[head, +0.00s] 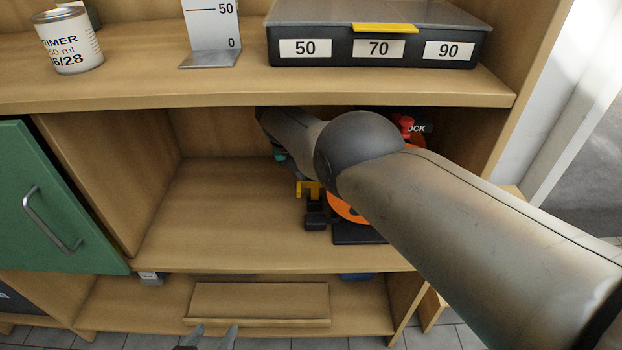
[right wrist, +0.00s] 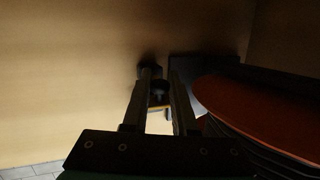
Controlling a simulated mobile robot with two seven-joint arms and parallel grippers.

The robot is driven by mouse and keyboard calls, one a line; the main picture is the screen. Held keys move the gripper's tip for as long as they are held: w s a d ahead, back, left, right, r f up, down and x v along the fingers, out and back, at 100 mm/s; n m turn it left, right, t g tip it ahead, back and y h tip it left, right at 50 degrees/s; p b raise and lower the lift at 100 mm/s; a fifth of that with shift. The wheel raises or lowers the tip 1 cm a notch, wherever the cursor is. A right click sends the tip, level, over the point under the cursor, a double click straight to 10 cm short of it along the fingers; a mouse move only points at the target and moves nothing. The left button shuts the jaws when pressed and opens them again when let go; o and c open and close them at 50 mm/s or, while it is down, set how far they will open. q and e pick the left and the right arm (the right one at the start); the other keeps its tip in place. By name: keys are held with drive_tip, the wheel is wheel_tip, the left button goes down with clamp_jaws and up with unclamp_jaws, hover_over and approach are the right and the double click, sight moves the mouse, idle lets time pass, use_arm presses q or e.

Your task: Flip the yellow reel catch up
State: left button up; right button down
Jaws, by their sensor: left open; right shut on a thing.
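The orange reel (head: 345,208) stands on a dark base in the middle shelf bay, partly hidden behind my right arm. The yellow catch (head: 309,188) shows at its left side, above a small black block. In the right wrist view the reel (right wrist: 250,112) fills the right side. There my right gripper (right wrist: 163,78) has its fingers on either side of a dark piece, with part of the yellow catch (right wrist: 159,107) visible between them. It is shut on the catch; the exact contact is too dark to see. My left gripper (head: 207,337) is open and empty at the bottom of the head view.
A red knob (head: 404,123) and a black label sit behind my right arm. The shelf above holds a black case (head: 372,48), a bracket (head: 210,35) and a can (head: 70,42). A green door (head: 50,205) is at left. The shelf left of the reel is clear.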

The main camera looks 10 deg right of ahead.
drive_tip(key=shift+s+f, duration=0.25)
drive_tip(key=shift+s, duration=0.05)
idle(0.4)
drive_tip(key=c, duration=1)
unclamp_jaws()
drive_tip(key=shift+r, duration=0.1)
drive_tip(key=shift+o, duration=1.4)
drive_tip(key=shift+w+r, duration=0.1)
drive_tip(key=shift+w, duration=0.1)
drive_tip(key=shift+r, duration=0.1)
